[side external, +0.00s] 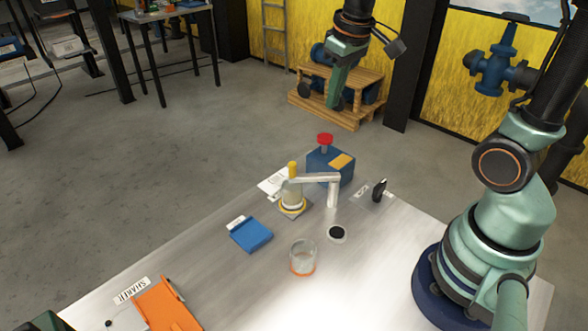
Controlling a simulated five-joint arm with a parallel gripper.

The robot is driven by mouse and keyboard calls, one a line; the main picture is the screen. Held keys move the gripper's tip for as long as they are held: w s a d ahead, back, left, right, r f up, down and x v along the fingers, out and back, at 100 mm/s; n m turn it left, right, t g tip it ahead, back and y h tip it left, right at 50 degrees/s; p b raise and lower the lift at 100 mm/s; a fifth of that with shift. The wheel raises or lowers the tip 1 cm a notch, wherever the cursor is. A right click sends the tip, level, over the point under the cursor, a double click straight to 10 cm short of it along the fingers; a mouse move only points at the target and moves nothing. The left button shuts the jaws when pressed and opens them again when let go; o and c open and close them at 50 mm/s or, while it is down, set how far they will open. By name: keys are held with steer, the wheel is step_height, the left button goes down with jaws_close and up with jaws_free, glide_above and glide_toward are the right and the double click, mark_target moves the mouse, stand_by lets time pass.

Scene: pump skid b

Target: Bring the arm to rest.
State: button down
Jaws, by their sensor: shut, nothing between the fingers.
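My gripper (334,103) is at the top centre of the side external view, hanging fingers-down from my arm. It is shut, and I see nothing in it. It is raised in the air, well clear of the things on the metal table (225,285), and appears in front of a wooden pallet stand. My arm's upper part leaves the top of the picture. My base stands at the right side of the table.
On the table are a blue box with a red knob (325,140), a pale fitting with a lever (293,197), a blue block (250,235), a clear jar (303,258), a black disc (337,233), a black-handled piece (379,190) and an orange clipboard (165,308).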

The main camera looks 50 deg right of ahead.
steer(key=s+a+r+t, duration=0.2)
steer(key=s+a+t, duration=0.1)
steer(key=s, duration=0.4)
steer(key=shift+a, duration=0.6)
